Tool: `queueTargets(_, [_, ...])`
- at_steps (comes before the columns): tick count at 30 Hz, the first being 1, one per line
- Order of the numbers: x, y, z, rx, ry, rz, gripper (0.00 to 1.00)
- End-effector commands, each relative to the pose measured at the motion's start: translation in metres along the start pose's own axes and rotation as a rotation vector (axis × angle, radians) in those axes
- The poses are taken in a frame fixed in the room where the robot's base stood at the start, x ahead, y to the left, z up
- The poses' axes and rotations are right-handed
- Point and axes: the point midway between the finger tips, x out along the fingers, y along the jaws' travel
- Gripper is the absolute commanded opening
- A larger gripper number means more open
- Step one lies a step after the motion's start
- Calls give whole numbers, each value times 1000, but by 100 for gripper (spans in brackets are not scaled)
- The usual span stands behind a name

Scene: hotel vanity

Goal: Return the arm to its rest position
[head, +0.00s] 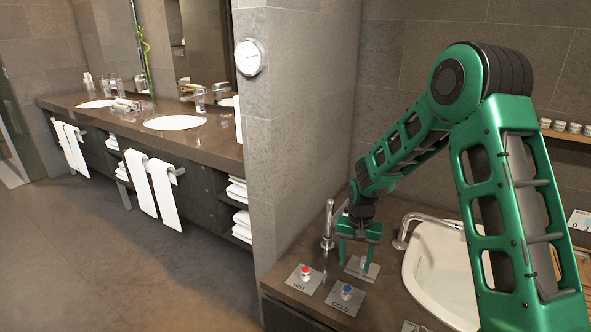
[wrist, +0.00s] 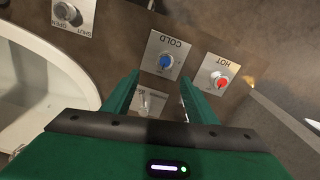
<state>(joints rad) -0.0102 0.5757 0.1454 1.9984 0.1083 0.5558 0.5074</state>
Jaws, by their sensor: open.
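My green arm (head: 410,150) reaches from the right of the head view out over the brown counter. My gripper (head: 358,256) points down, and its two fingers are apart with nothing seen between them. It is above a metal plate (head: 362,268) with a small fitting on it; the head view does not show clearly whether the fingertips touch it. In the wrist view the gripper (wrist: 158,82) shows its fingers spread on either side of that plate (wrist: 150,104).
A red HOT knob (head: 305,271) and blue COLD knob (head: 346,292) sit on plates close by. A tall metal spout (head: 328,225), a curved faucet (head: 405,232) and a white basin (head: 435,265) are near the arm. A wall corner (head: 262,150) stands left.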

Motion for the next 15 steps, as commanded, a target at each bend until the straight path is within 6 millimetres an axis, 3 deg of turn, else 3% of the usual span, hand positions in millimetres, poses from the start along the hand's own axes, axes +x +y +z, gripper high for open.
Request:
queueTargets(8, [-83,87,15,18,30,51,52])
queueTargets(15, [-147,166,56,45,34,81,52])
